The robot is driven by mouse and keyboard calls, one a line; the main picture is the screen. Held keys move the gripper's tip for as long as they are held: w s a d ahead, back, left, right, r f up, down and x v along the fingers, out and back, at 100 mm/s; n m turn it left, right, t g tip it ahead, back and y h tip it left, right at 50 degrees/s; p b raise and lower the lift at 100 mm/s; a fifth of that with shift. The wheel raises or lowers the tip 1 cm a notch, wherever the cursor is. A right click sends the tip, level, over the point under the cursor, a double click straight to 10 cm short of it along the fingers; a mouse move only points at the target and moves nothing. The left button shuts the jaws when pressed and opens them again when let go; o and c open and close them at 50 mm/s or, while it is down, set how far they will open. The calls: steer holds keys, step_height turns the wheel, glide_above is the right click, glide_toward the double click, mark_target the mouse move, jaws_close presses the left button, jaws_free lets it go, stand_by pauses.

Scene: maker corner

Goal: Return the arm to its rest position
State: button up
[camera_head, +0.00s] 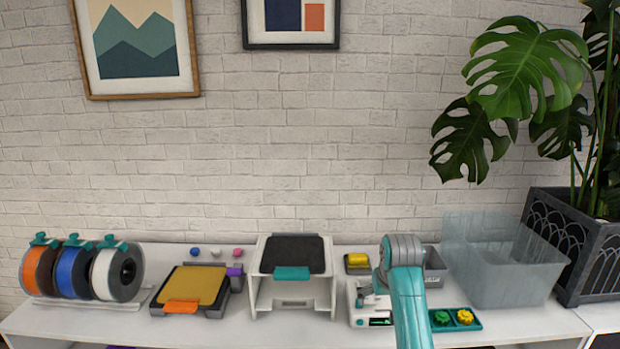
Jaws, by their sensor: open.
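My teal arm rises from the bottom edge, right of the middle, to a grey joint in front of the shelf top.
The white shelf top (230,331) holds filament spools (120,275), a yellow-topped plate (190,287), a white stand (325,290), a clear bin (505,275) and a teal tray (474,326) with gears. A potted plant (565,235) stands at right.

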steer(key=s+f+t, duration=0.1)
steer(key=s+f, duration=0.4)
steer(key=f, duration=0.4)
steer(key=s+f+t, duration=0.1)
steer(key=s+f, duration=0.4)
steer(key=f, duration=0.3)
steer(key=s+f+t, duration=0.1)
steer(key=s+f, duration=0.4)
steer(key=s, duration=0.4)
steer(key=s+f+t, duration=0.2)
steer(key=s+f, duration=0.3)
steer(key=s, duration=0.3)
steer(key=s+r+t, duration=0.2)
steer(key=s+r, duration=0.1)
steer(key=s, duration=1.6)
steer(key=s+r+t, duration=0.3)
steer(key=s+r, duration=1.3)
steer(key=r, duration=0.1)
steer(key=shift+s, duration=0.35)
